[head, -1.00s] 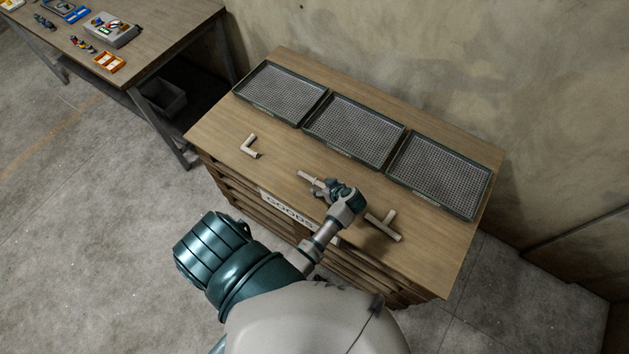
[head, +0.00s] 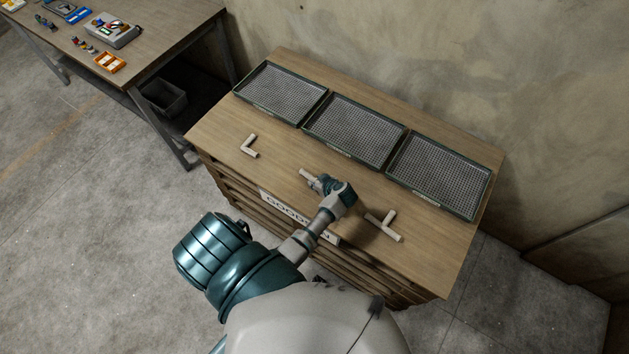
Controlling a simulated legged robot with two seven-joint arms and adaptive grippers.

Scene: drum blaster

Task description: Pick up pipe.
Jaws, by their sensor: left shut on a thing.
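A pale straight pipe (head: 305,174) is at the middle of the wooden cabinet top (head: 228,120); only its left end shows past my gripper. My left gripper (head: 318,183) is shut on this pipe, low over the cabinet top. The wrist hides the rest of the pipe, and I cannot tell if it is clear of the wood. A pale L-shaped elbow pipe (head: 250,147) lies to the left. A pale T-shaped pipe (head: 384,227) lies to the right of my gripper. My right gripper is not in view.
Three empty dark mesh trays, left (head: 281,92), middle (head: 354,132) and right (head: 438,176), stand in a row along the back of the cabinet by the wall. A workbench (head: 160,45) with tools and small parts stands at the upper left. Bare wood lies between pipes and trays.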

